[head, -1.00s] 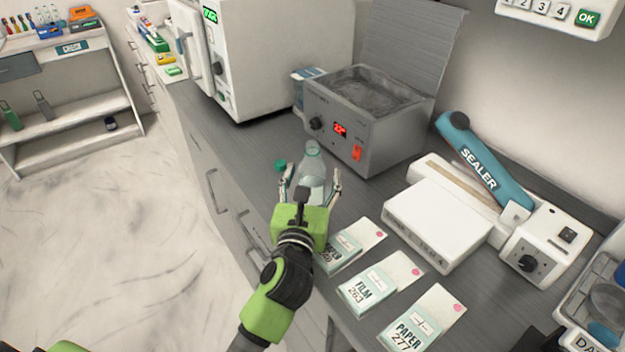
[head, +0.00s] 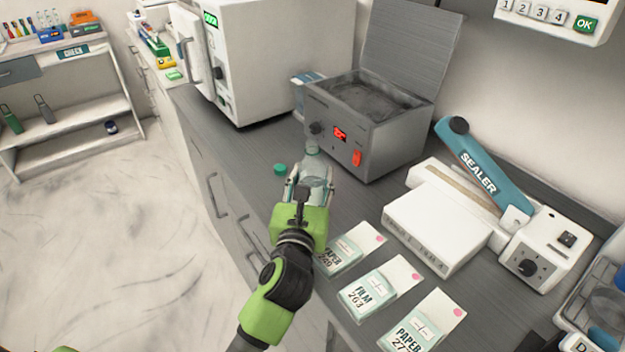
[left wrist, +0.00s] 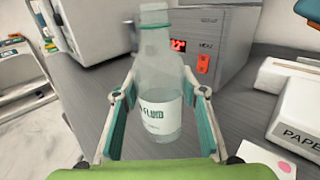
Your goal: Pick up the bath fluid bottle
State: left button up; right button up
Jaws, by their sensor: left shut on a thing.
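The bath fluid bottle (head: 314,170) is clear, with a pale label and an open neck. It stands upright on the grey counter in front of the heated bath. In the left wrist view the bottle (left wrist: 160,80) shows "FLUID" on its label. My left gripper (head: 312,188) has its two fingers on either side of the bottle's lower body and is shut on it. I cannot tell any gap between bottle and counter. My right gripper is not in view.
A green cap (head: 280,169) lies left of the bottle. The grey bath unit (head: 375,125) with its raised lid stands just behind. Labelled packets (head: 367,292), a white box (head: 435,232) and the sealer (head: 485,175) are to the right. The counter's front edge is close on the left.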

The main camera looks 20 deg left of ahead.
pick_arm(q)
jog(key=shift+r, duration=0.6)
jog(key=s+a+r+p, duration=0.3)
jog(key=s+r+p, duration=0.6)
jog(key=s, duration=0.4)
jog(key=shift+s+r, duration=0.25)
jog(key=shift+r, duration=0.55)
jog(key=shift+s, duration=0.1)
